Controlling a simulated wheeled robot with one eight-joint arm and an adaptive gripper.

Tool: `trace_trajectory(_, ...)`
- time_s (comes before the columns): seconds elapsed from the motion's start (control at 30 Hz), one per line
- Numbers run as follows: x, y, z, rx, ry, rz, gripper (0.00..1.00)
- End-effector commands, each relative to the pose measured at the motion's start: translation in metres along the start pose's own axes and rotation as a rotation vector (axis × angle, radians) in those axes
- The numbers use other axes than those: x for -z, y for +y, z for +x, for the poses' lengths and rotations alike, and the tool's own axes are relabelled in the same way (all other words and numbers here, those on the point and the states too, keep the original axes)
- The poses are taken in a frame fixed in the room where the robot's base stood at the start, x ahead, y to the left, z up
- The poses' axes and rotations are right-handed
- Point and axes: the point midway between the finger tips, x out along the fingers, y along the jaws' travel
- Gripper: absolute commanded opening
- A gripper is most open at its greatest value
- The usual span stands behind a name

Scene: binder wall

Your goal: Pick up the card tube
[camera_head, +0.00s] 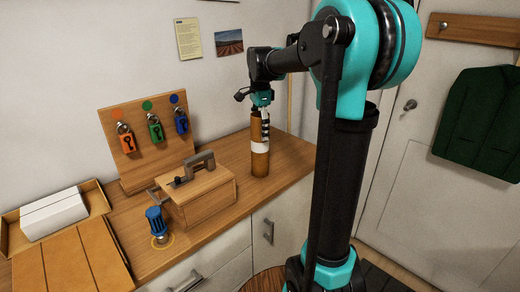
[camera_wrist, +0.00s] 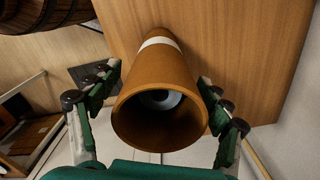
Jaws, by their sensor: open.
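The card tube (camera_head: 260,162) is a brown cylinder with a white band, standing upright on the wooden counter near its right end. In the wrist view I look down at the tube's open top (camera_wrist: 160,112), with a pale round thing visible inside it. My gripper (camera_head: 262,122) is at the tube's upper part from above. In the wrist view my gripper (camera_wrist: 160,100) has its green-padded fingers open, one on each side of the tube. Whether either finger touches the tube I cannot tell.
A wooden box with a grey clamp-like handle (camera_head: 202,185) stands left of the tube. A blue-topped object (camera_head: 156,224) is in front of it. A wooden board with coloured padlocks (camera_head: 145,140) stands behind. A white box (camera_head: 54,214) lies at the far left.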

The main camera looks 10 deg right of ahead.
Motion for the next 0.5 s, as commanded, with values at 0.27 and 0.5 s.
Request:
trace_trajectory(0.27, 0.0001, 0.0000, 0.0123, 0.000, 0.000, 0.000, 0.78)
trace_trajectory(0.5, 0.0001, 0.0001, 0.0120, 0.000, 0.000, 0.000, 0.61)
